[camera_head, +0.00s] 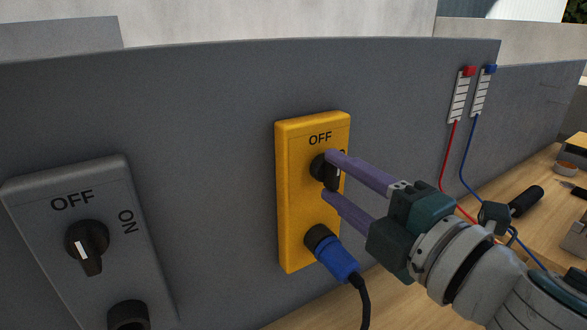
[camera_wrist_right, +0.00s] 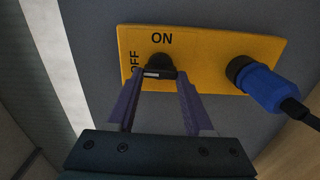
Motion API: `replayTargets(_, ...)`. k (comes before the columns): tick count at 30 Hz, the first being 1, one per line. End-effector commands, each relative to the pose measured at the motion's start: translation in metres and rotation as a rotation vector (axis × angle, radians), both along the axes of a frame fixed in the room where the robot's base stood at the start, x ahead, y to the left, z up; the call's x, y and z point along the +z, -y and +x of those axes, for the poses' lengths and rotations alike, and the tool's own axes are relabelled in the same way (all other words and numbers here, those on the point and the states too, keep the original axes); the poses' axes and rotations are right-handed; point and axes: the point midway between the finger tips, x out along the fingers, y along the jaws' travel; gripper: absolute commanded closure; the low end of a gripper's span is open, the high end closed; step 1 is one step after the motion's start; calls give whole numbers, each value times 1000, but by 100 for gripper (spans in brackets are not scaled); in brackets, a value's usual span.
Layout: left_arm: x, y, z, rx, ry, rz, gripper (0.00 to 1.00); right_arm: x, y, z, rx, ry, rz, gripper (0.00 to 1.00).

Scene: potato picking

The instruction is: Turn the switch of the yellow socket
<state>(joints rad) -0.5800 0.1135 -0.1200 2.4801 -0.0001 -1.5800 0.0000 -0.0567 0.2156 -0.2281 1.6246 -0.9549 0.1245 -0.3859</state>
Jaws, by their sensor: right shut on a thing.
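The yellow socket (camera_head: 296,215) is fixed to the grey panel, with OFF at its top and ON at its right, partly hidden by a finger. Its black switch knob (camera_head: 318,167) also shows in the right wrist view (camera_wrist_right: 158,62). There the knob's handle lies crosswise, its white mark towards the OFF side. My right gripper (camera_head: 328,174), also in the right wrist view (camera_wrist_right: 160,78), is shut on this knob, one purple finger at each end of the handle. A blue plug (camera_head: 331,254) sits in the socket below the knob. My left gripper is not in view.
A grey socket (camera_head: 95,190) with its own OFF/ON knob (camera_head: 87,241) is on the panel to the left. Red and blue wires (camera_head: 448,165) hang from white strips on the right. A wooden table (camera_head: 500,180) holds a black-handled tool (camera_head: 526,200) at right.

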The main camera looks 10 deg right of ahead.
Motion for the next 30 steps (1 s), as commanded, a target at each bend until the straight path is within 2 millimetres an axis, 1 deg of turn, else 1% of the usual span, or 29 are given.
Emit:
replayTargets(7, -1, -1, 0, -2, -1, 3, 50, 0, 0, 0, 0, 17, -46, 100)
replayTargets(19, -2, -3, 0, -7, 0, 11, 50, 0, 0, 0, 0, 19, -53, 100)
replayTargets(20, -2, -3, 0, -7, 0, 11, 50, 0, 0, 0, 0, 19, -53, 47)
replayTargets(27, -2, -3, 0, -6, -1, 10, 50, 0, 0, 0, 0, 18, -50, 20)
replayTargets(28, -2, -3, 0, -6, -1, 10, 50, 0, 0, 0, 0, 18, -50, 18)
replayTargets(30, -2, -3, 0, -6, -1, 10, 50, 0, 0, 0, 0, 18, -50, 18)
